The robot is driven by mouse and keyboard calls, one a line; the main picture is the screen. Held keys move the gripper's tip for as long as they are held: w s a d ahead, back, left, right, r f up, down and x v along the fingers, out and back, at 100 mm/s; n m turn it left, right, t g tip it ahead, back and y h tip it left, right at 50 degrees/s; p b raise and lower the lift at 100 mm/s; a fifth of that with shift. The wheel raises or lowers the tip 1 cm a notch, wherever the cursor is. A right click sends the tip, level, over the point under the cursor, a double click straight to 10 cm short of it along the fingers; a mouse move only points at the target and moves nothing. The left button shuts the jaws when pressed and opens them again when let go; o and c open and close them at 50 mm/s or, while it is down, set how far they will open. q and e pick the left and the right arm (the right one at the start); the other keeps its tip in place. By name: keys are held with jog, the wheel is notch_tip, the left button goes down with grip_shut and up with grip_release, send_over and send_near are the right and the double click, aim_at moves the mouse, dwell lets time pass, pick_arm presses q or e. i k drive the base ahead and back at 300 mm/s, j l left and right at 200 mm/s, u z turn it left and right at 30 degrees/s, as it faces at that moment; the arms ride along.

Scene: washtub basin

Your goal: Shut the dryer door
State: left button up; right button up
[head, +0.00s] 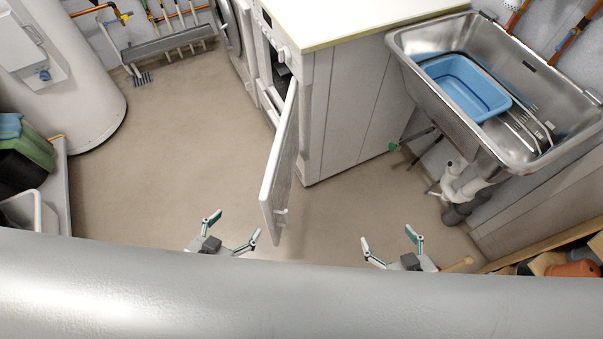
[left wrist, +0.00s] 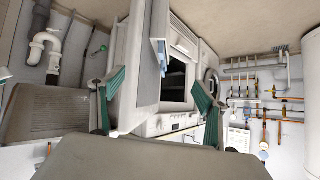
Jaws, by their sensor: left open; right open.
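The dryer door (head: 281,165) is a white panel that stands open, swung out from the front of the white dryer (head: 284,48) under the worktop. In the left wrist view the door (left wrist: 145,60) stands edge-on beside the dark dryer opening (left wrist: 177,82). My left gripper (head: 233,233) is open and empty, left of the door's free end and apart from it. Its fingers (left wrist: 158,98) also frame the door and opening in the left wrist view. My right gripper (head: 389,243) is open and empty, to the right of the door near the sink drain.
A steel sink (head: 420,75) holding a blue basin (head: 466,86) stands at the right, with white drain pipes (head: 463,185) below. A white tank (head: 70,85) stands at the left. The floor (head: 165,150) left of the door is clear. A wooden crate edge (head: 540,246) is at lower right.

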aim_at(277, 183)
jog(key=l+u, duration=0.4)
jog(key=u, duration=0.15)
jog(key=k+l, duration=0.7)
jog(key=k, duration=0.15)
